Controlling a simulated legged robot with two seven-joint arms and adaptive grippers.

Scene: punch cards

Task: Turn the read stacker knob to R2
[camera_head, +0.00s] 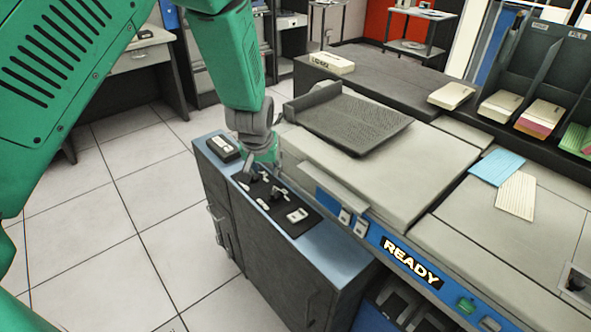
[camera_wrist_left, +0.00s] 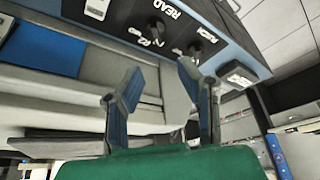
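The black control panel (camera_head: 298,229) lies on the blue top of a dark cabinet. The wrist view shows two dark knobs on it: one (camera_wrist_left: 157,27) beside the READ lettering, which looks like the read stacker knob, and another (camera_wrist_left: 203,40) nearer the small box. Which mark the read knob points to is too small to tell. My left gripper (camera_wrist_left: 158,82) has its two blue-grey fingers spread with nothing between them, apart from the knobs. In the head view the left gripper (camera_head: 259,168) hangs over the panel's far end, its fingers partly hidden. My right gripper is not seen.
A small black box (camera_head: 222,146) sits at the cabinet's far end, close to my left gripper. A white switch (camera_head: 297,215) is on the panel's near end. The pale machine body (camera_head: 375,180) rises right beside the panel. Open tiled floor (camera_head: 165,215) lies to the left.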

